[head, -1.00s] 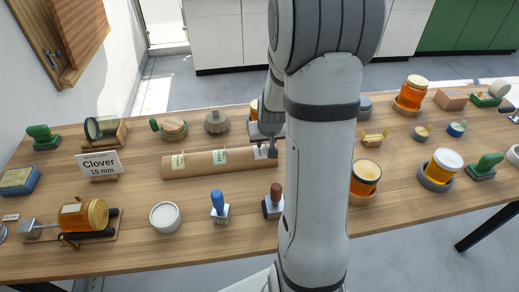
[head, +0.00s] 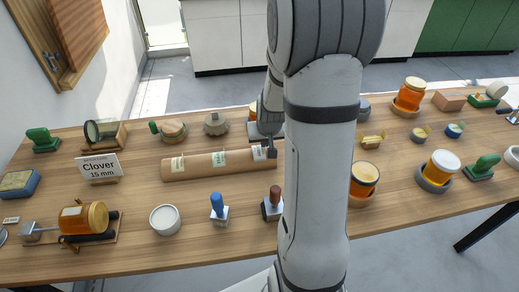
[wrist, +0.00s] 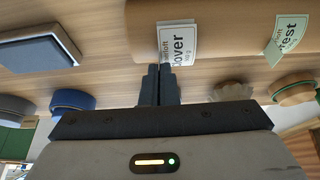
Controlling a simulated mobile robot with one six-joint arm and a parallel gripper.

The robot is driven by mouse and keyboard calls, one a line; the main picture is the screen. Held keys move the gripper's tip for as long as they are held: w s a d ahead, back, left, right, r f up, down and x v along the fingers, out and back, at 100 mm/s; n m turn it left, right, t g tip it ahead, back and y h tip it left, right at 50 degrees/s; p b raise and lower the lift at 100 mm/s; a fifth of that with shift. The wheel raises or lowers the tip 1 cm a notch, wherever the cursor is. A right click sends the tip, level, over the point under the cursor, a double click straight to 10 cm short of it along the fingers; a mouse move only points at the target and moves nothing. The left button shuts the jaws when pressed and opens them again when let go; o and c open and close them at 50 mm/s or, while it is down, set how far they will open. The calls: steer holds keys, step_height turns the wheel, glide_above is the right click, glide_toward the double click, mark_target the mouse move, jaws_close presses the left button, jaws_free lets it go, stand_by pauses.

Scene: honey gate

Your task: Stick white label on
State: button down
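A cardboard tube (head: 240,164) lies on the table with white and green labels standing on it. The white Clover label (wrist: 178,45) is at the tube's right end and also shows in the head view (head: 259,154). My gripper (wrist: 160,72) is at this label's edge, its two fingers close together and apparently shut on it. The label still touches the tube. A green label (wrist: 287,35) stands beside it. A sign (head: 99,167) reads "Clover 15 mm". A honey jar (head: 78,217) lies on its side on a cradle at front left. My arm hides part of the table.
Stamps with blue (head: 217,205) and brown (head: 273,195) handles stand in front of the tube, near a white round pot (head: 165,218). Upright honey jars (head: 410,93) stand on the right. A blue-grey pad (head: 18,183) lies at far left. Bare wood shows between them.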

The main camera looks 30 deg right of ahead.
step_height(320, 180, up, 7)
steer(key=p, duration=0.4)
stand_by(0.5)
